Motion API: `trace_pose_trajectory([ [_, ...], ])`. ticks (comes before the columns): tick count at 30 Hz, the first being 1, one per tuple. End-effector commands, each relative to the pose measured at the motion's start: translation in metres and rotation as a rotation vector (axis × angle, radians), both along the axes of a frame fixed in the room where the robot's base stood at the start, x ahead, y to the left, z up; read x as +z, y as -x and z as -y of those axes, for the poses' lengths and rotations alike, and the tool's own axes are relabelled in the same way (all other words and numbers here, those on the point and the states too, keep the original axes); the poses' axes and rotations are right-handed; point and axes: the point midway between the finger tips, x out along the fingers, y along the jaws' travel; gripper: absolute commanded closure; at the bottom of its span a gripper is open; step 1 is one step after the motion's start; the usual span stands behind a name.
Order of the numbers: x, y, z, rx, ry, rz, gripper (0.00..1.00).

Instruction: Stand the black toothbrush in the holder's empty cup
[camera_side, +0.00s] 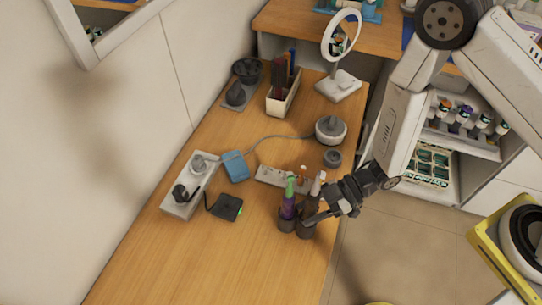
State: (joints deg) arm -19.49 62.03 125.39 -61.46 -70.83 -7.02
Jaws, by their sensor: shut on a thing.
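The holder (286,226) stands near the right edge of the wooden counter, with two dark cups visible side by side. A purple and green toothbrush (289,200) stands upright in its left cup. My gripper (312,215) reaches in from the right at the right cup and is shut on a dark, slim thing, which I take to be the black toothbrush (311,203). It looks roughly upright, directly above or in the right cup. Its lower end merges with the dark cup and fingers, so I cannot tell how deep it is.
Just behind the holder lies a pale tray (268,176) with small items. A power strip (178,207), a black charger (227,207) and a blue box (235,166) lie to the left. A round grey device (330,130) stands behind. The front counter is clear.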

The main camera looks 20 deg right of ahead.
Motion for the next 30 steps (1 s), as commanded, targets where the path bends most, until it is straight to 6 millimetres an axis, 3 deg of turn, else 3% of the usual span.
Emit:
trace_pose_trajectory([
  [30, -0.018, 0.000, 0.000, -0.001, -0.001, 0.001, 1.00],
])
